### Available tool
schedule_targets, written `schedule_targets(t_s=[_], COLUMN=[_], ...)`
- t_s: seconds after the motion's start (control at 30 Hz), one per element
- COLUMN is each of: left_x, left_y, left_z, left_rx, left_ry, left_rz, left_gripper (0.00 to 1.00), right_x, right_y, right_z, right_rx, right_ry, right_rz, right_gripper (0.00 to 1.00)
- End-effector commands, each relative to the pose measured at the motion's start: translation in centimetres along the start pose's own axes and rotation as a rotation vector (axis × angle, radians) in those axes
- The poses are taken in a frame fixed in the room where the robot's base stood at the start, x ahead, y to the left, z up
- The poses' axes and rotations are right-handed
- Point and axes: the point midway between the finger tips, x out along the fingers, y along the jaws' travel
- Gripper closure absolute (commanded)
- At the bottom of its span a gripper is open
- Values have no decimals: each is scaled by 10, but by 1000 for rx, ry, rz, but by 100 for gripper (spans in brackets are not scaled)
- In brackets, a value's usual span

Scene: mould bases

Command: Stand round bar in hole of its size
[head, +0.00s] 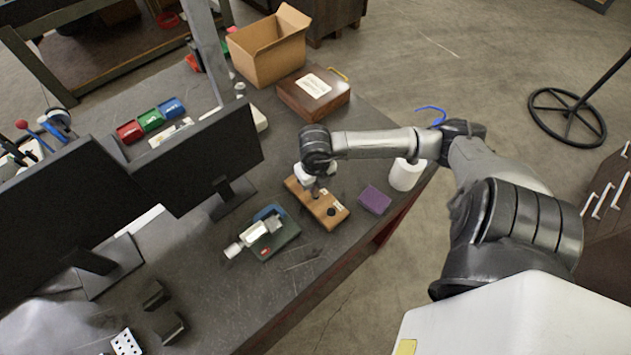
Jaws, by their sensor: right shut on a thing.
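A wooden block (340,219) lies on the dark workbench, with a dark round hole (331,211) showing near its front right end. My right gripper (316,187) points down over the middle of the block. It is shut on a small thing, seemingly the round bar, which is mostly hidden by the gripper. I cannot tell whether the bar is in a hole or above it, and other holes may be hidden under the gripper. My left gripper is not in view.
A purple block (374,200) and a white cylinder (406,174) stand right of the wooden block. A vise-like metal tool (258,236) lies to its left. Monitors (195,160), a wooden box (313,94) and a cardboard box (268,50) stand farther off. The front bench is fairly clear.

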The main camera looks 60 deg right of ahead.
Motion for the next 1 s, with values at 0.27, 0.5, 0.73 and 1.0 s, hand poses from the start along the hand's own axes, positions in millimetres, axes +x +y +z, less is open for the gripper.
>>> schedule_targets(t_s=[0.27,0.5,0.73,1.0], left_x=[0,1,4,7], left_y=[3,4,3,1], left_z=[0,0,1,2], left_rx=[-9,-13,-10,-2], left_ry=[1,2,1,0], left_rz=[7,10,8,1], left_gripper=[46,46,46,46], right_x=[0,1,4,8], right_y=[0,0,0,0], right_z=[0,0,0,0], right_rx=[0,0,0,0], right_ry=[0,0,0,0], right_rz=[0,0,0,0], right_gripper=[100,100,100,100])
